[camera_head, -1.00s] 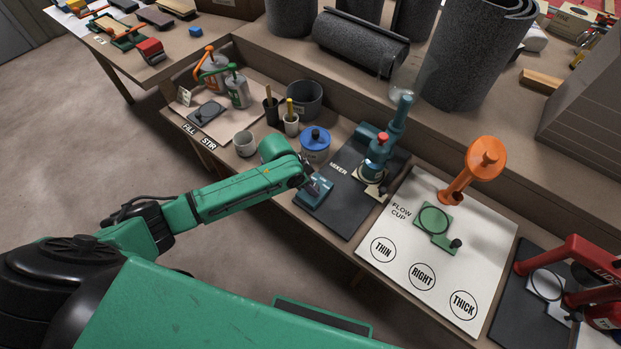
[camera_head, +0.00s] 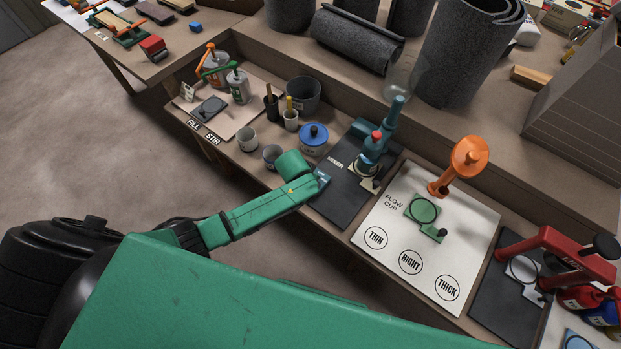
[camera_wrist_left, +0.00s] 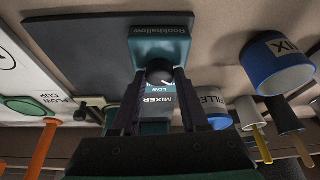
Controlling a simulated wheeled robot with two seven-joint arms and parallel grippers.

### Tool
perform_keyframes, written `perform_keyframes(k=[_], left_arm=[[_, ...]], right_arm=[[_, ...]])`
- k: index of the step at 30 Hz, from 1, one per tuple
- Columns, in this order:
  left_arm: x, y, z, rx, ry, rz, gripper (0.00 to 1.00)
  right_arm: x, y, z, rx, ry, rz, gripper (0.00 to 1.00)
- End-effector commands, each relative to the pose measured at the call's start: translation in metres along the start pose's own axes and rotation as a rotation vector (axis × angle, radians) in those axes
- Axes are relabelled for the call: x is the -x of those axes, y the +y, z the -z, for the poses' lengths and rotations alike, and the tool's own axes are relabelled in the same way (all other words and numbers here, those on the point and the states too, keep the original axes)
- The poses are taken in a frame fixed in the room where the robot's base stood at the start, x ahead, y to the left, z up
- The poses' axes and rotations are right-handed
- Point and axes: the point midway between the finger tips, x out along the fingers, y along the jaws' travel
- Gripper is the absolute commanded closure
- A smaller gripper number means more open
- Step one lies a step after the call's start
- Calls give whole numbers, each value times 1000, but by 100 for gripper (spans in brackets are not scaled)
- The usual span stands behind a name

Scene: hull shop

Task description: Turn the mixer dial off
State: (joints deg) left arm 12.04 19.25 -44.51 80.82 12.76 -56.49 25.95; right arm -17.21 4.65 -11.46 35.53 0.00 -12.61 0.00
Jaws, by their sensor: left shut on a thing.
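The mixer (camera_head: 369,158) is a teal stand with a red top, standing on a dark mat marked MIXER (camera_head: 343,195). Its teal control box (camera_head: 323,177) is at the mat's near left edge, mostly covered by my left arm in the head view. In the left wrist view the box (camera_wrist_left: 160,48) carries a dark round dial (camera_wrist_left: 160,72) with a white mark, near a panel reading MIXER and LOW. My left gripper (camera_wrist_left: 162,80) is shut on the dial, one finger on each side. I cannot tell the dial's setting. My right gripper is not in view.
A blue-lidded tin (camera_head: 313,138) and a grey cup (camera_head: 271,156) stand close to my left arm. The white flow cup board (camera_head: 390,262) with an orange stand (camera_head: 459,165) lies to the right. A red stand (camera_head: 560,245) is further right.

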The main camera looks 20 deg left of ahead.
Motion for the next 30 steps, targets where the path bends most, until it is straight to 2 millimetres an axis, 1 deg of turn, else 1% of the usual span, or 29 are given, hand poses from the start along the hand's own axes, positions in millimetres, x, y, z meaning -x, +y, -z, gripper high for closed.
perform_keyframes(k=[11,12,13,14,22,25,28,30], left_arm=[[0,0,0,6,1,0,100],[0,0,0,6,1,0,45],[0,0,0,6,1,0,33],[0,0,0,6,1,0,26],[0,0,0,5,1,1,26],[4,0,0,5,1,1,26],[16,0,1,5,1,0,26],[31,0,1,4,2,0,26]], right_arm=[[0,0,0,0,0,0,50],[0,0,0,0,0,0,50],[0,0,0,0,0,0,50],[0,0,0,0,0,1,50],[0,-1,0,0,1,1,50],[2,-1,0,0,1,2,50],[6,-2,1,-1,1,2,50],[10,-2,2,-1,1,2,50]])
